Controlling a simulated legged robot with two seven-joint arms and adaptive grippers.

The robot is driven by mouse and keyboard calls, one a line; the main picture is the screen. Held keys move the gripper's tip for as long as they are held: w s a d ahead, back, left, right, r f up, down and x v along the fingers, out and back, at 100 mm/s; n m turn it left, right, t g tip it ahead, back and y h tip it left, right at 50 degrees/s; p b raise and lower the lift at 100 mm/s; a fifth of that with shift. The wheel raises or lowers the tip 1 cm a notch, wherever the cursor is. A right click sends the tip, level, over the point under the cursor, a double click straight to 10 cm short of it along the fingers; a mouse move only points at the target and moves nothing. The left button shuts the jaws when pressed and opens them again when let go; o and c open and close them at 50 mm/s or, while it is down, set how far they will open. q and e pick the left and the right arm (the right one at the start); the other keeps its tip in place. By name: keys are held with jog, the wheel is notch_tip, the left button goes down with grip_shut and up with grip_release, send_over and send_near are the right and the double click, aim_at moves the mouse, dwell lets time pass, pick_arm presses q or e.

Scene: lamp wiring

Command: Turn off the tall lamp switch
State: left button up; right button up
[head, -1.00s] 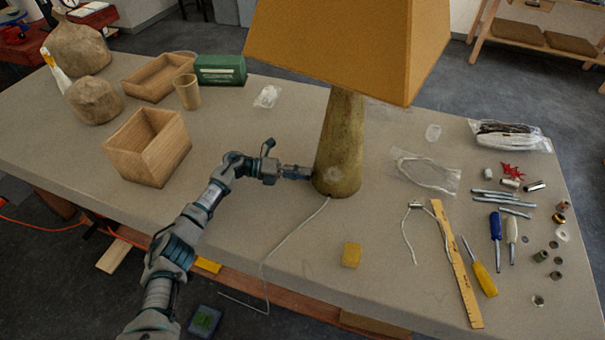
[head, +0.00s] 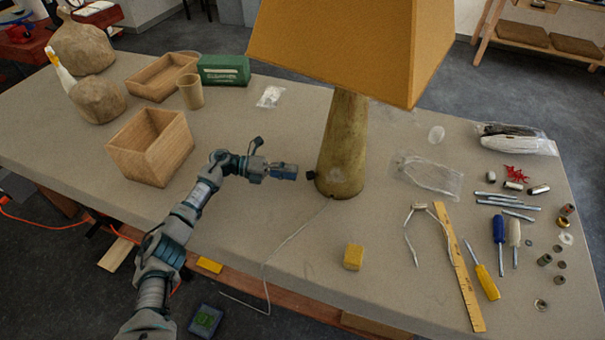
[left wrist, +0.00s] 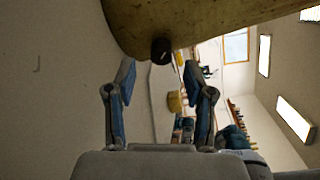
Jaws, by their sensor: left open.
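The tall lamp stands upright on the table, with a brownish tapered base (head: 343,150) and an orange-yellow shade (head: 350,45). A small dark switch knob (head: 311,175) sticks out from the left side of the base, low down. In the left wrist view, the knob (left wrist: 161,50) shows ahead of my fingers, just beyond the gap between them. My left gripper (head: 297,173) is open and empty, a little left of the knob and apart from it. Its two blue-grey fingers (left wrist: 160,80) are spread in the left wrist view. My right gripper is not seen.
A white cord (head: 290,238) runs from the lamp base over the table's front edge. A yellow block (head: 353,257) lies in front of the lamp. A wooden box (head: 150,148) stands left of my arm. A ruler (head: 459,268), screwdrivers and small parts lie at right.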

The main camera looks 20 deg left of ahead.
pick_arm(q)
jog(key=v, duration=0.7)
jog(key=shift+a+f, duration=0.1)
jog(key=shift+a, duration=0.15)
